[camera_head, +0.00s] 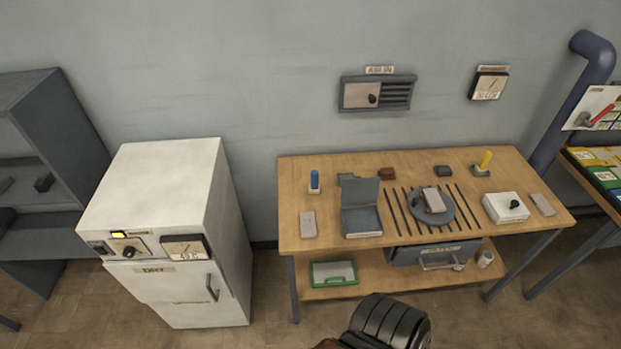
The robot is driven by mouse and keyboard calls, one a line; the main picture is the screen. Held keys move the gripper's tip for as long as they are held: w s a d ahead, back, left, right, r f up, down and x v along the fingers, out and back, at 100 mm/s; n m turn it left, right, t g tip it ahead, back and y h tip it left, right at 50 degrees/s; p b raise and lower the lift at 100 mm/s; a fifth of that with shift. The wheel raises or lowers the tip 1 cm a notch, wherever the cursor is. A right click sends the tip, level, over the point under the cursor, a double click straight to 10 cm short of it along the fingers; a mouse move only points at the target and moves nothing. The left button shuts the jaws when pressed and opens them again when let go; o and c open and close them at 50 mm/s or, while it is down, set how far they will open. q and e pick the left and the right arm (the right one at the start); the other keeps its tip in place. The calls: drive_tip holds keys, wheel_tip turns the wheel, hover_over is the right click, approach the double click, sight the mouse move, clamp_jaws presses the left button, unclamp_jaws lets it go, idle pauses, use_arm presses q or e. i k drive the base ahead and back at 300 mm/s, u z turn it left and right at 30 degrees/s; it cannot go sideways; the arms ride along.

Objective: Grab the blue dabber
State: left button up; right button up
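The blue dabber (314,181) stands upright on the wooden workbench (330,235), near its back left corner. It has a blue upper part and a pale base. A similar yellow dabber (485,162) stands near the back right of the same bench. Neither of my grippers shows in the head view, and nothing touches the blue dabber.
An open grey box (362,222), a grey block (308,224) and a round dark plate (450,212) sit on the bench. A white cabinet (190,200) stands left of it. A black ribbed shape (392,320) shows in front; I cannot tell what it is.

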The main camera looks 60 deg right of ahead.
sight(314, 188)
drive_tip(key=z, duration=0.45)
drive_tip(key=i, duration=0.6)
drive_tip(key=z, duration=0.65)
